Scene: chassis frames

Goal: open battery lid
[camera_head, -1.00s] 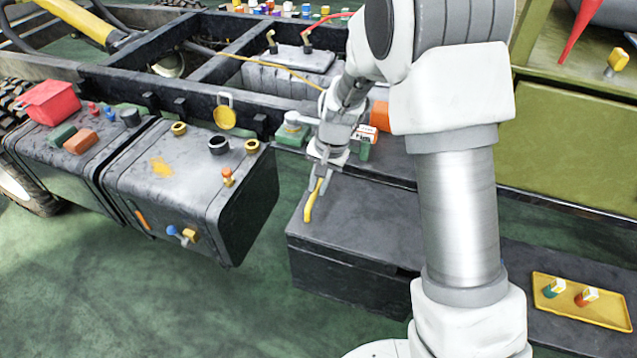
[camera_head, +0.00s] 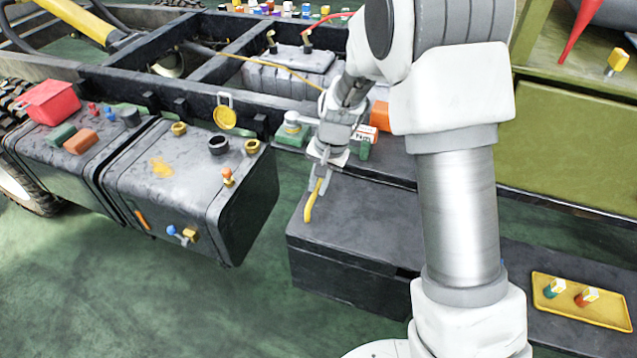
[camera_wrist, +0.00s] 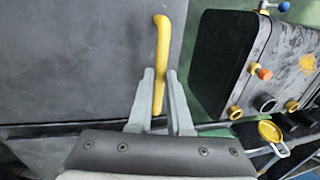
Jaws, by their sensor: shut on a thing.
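The dark grey battery box stands on the chassis side in the head view, with its flat lid (camera_head: 365,222) on top. A curved yellow handle (camera_head: 309,207) is at the lid's left edge. My gripper (camera_head: 320,181) is over that edge and shut on the handle. In the wrist view the fingers (camera_wrist: 160,88) close on both sides of the yellow handle (camera_wrist: 162,38), beside the lid surface (camera_wrist: 70,60). I cannot tell whether the lid is fully seated; part of the box's right side is hidden by my arm.
A dark tank (camera_head: 190,185) with caps and valves stands left of the box, with a gap between. An open yellow cap (camera_head: 225,117) stands up behind it. A grey battery (camera_head: 290,78) sits behind.

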